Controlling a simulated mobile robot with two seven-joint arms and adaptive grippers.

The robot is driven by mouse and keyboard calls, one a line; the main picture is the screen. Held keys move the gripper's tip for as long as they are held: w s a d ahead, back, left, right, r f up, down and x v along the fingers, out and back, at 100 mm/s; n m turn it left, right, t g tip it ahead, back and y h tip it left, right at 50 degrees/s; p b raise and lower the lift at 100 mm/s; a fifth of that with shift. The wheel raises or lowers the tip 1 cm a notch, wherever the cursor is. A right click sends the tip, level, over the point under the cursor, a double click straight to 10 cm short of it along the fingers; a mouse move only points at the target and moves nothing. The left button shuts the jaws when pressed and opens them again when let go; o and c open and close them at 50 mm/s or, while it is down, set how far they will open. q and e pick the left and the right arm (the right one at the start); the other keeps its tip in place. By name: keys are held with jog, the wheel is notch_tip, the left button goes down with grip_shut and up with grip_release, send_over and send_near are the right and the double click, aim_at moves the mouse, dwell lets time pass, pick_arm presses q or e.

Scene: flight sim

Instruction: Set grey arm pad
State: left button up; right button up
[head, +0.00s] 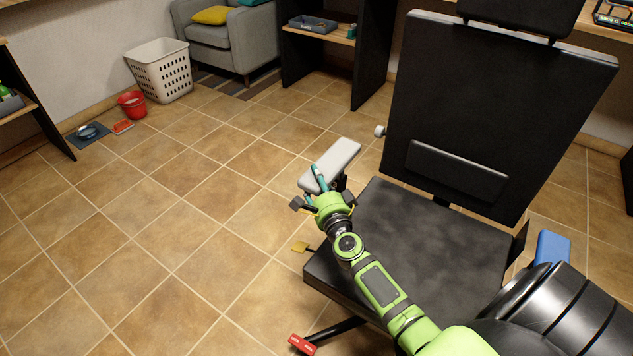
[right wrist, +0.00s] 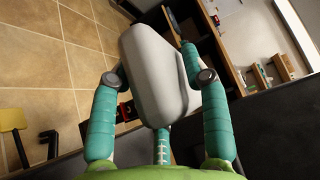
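The grey arm pad (head: 338,158) is a long, light block at the left side of the black chair, above a dark part. In the right wrist view the pad (right wrist: 155,72) fills the middle, between teal fingers. My right gripper (head: 315,186) is at the pad's near end, one finger lying across it. The fingers are spread to both sides of the pad; I cannot tell whether they grip it. The pad's underside and any support are mostly hidden. My left gripper is not in view.
The chair seat (head: 425,240) and tall backrest (head: 480,95) stand to the right. A blue pad (head: 553,247) is at the chair's right side. A red-ended chair foot (head: 302,344) sticks out at the bottom. The tiled floor on the left is mostly clear.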

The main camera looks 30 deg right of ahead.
dwell(0.3)
jog(key=shift+s+a, duration=0.1)
jog(key=shift+s, duration=0.05)
jog(key=shift+v, duration=5.85)
jog(key=shift+a, duration=0.1)
